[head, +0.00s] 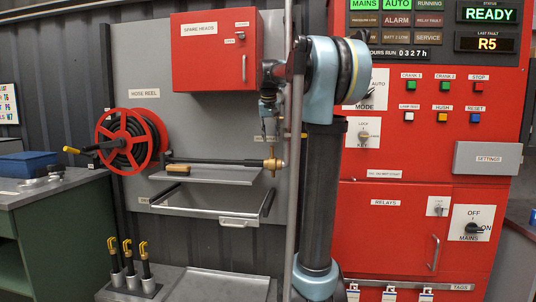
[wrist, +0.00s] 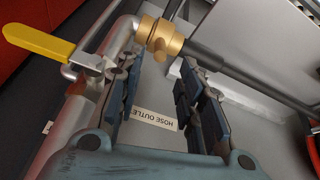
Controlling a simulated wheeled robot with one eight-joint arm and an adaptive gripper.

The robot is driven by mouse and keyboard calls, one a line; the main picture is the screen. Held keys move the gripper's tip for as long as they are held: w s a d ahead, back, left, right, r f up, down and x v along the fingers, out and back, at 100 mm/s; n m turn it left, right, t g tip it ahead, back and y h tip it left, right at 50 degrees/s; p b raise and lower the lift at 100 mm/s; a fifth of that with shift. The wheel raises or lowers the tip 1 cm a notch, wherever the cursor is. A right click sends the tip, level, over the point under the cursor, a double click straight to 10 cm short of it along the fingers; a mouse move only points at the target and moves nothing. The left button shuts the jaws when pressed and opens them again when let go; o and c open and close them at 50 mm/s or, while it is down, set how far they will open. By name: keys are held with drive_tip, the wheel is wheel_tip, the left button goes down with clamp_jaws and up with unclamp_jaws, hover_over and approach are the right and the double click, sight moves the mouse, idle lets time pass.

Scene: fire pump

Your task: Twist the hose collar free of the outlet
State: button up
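The brass hose collar (head: 273,163) sits at the right end of the dark hose nozzle in the head view. In the wrist view the brass collar (wrist: 161,38) lies between the grey outlet pipe (wrist: 122,38) and the dark hose (wrist: 215,60). My gripper (head: 267,138) points down above the collar. In the wrist view its two dark padded fingers (wrist: 162,72) stand apart with nothing between them, and the collar shows just beyond their tips. Whether they touch it I cannot tell. A yellow valve lever (wrist: 42,43) is left of the collar.
A HOSE OUTLET label (wrist: 153,121) shows between the fingers. The grey vertical pipe (head: 294,200) stands close right of the collar. The red hose reel (head: 132,140) is at left, a shelf (head: 225,175) lies below the hose, and the red SPARE HEADS box (head: 215,52) hangs above.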

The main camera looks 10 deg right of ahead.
sight(272, 157)
drive_tip(key=x, duration=0.8)
drive_tip(key=shift+w+f, duration=0.1)
drive_tip(key=shift+f, duration=0.25)
